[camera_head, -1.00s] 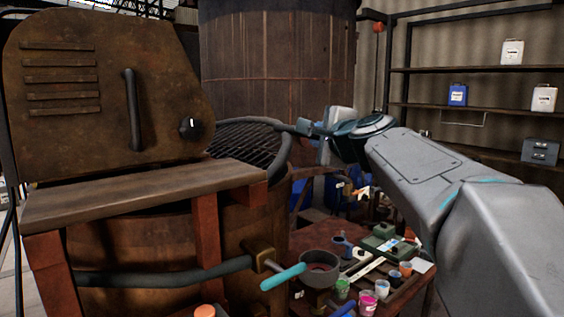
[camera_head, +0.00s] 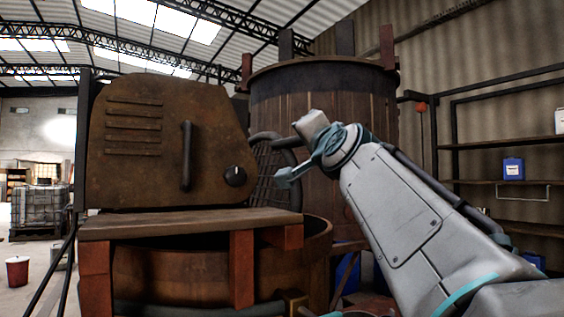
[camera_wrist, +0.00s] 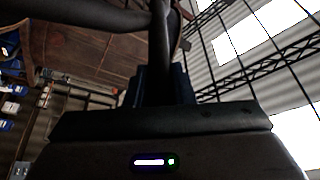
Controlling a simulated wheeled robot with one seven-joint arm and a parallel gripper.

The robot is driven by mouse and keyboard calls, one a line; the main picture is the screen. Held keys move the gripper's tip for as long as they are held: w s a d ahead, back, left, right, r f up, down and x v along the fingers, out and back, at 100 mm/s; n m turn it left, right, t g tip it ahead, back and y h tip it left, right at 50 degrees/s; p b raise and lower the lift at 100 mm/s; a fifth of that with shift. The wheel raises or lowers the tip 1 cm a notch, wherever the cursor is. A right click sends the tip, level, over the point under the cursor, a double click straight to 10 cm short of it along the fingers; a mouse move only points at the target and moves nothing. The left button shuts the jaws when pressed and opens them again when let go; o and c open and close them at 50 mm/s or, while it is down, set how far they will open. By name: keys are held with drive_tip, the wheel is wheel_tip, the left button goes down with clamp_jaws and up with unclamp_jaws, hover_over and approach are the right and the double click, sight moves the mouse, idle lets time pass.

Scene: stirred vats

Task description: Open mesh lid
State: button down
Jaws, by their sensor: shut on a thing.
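The mesh lid (camera_head: 268,180) stands tilted up steeply over the low wooden vat (camera_head: 318,240), behind the rusty control panel. Its dark rim and grid show in the head view, partly hidden by the panel. My gripper (camera_head: 290,141) is at the lid's upper right, shut on its dark handle. In the wrist view a dark bar (camera_wrist: 161,60) runs between my gripper's fingers (camera_wrist: 160,85). The vat's mouth shows open in front, below the lid.
The rusty panel (camera_head: 150,140) with a knob and a wooden ledge (camera_head: 180,222) stands at the left. A tall wooden vat (camera_head: 330,85) rises behind my arm. Shelves (camera_head: 520,182) with a blue canister stand at the right. Open floor lies at the far left.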

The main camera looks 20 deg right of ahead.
drive_tip(key=shift+s+a+r+n+t+y+b, duration=0.2)
drive_tip(key=shift+a+n+b, duration=0.25)
drive_tip(key=shift+a+n, duration=0.3)
drive_tip(key=shift+s+a+n+t+y+b, duration=0.1)
drive_tip(key=shift+a+n+y+b, duration=0.35)
drive_tip(key=shift+a, duration=0.5)
drive_tip(key=c, duration=1.3)
unclamp_jaws()
drive_tip(key=shift+o, duration=0.2)
drive_tip(key=shift+f, duration=0.1)
